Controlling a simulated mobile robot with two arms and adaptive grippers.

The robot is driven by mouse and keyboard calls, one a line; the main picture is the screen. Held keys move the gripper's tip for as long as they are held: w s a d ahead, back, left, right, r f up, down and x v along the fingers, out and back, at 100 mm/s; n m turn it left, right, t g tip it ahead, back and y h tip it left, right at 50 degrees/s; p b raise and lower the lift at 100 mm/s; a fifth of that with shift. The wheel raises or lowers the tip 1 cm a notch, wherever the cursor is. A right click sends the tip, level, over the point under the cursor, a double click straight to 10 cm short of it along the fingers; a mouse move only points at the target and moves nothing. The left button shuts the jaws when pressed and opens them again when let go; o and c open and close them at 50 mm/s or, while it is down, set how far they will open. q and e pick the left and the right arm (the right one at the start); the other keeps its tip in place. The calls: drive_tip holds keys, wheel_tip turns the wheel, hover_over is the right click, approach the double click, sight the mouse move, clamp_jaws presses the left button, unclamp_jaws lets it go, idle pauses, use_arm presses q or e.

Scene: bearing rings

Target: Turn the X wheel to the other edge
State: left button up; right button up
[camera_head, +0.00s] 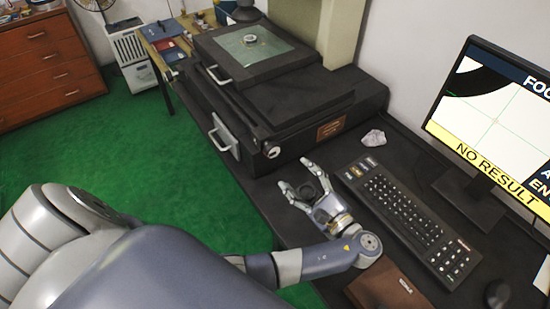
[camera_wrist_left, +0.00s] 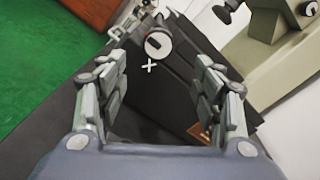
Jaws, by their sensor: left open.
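The X wheel (camera_wrist_left: 157,44) is a round silver knob with a dark bar across its face, on the dark machine's front. A white X mark (camera_wrist_left: 149,67) is just below it. In the head view the wheel (camera_head: 272,152) sits at the near corner of the machine (camera_head: 300,130). My left gripper (camera_head: 294,174) is open and empty, in front of the wheel and apart from it. In the wrist view the wheel shows between the two spread fingers, farther away. My right gripper is not in view.
A glass stage (camera_head: 275,50) with a small ring (camera_head: 250,38) is on top of the machine. A keyboard (camera_head: 400,212), a monitor (camera_head: 500,120) reading NO RESULT, a crumpled pale item (camera_head: 373,138) and a brown case (camera_head: 390,290) are on the right. Handles (camera_head: 222,138) stick out at the machine's left.

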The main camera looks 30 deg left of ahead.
sight(275, 154)
use_arm(q)
drive_tip(key=w+a+n, duration=0.1)
drive_tip(key=a, duration=0.2)
drive_tip(key=w+a+n+b, duration=0.1)
drive_tip(key=a, duration=0.3)
drive_tip(key=w+a+n, duration=0.1)
drive_tip(key=a, duration=0.3)
drive_tip(key=shift+w+a+r+n, duration=0.15)
drive_tip(key=shift+w+r+n, duration=0.1)
drive_tip(key=shift+w+n, duration=0.05)
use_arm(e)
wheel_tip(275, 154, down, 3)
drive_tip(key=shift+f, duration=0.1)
use_arm(q)
drive_tip(key=c, duration=1.1)
